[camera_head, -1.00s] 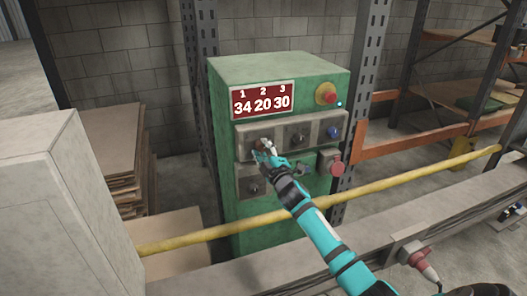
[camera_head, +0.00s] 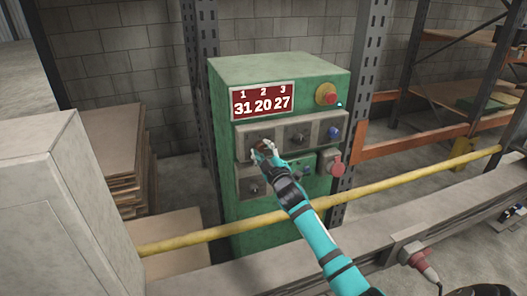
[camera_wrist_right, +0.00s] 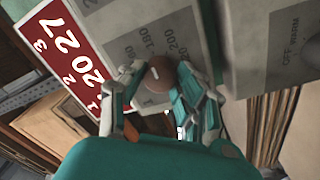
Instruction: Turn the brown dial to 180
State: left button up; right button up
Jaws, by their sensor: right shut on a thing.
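The brown dial (camera_wrist_right: 158,76) is on a grey plate of the green control box (camera_head: 285,66). In the right wrist view it sits between the fingertips of my right gripper (camera_wrist_right: 159,82), which is shut on it. A short pale mark shows on the dial's face, and printed numbers, including 180 and 200, lie close by. In the head view the right gripper (camera_head: 264,150) hides most of the dial. The red display (camera_head: 262,101) reads 31, 20 and 27 under 1, 2 and 3. My left gripper is in neither view.
Other dark knobs (camera_head: 298,137) and a blue button (camera_head: 333,132) are on the box.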

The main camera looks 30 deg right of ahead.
jog(key=o, duration=1.1)
jog(key=shift+o, duration=0.2)
jog(key=v, duration=1.2)
jog(key=shift+f, duration=0.15)
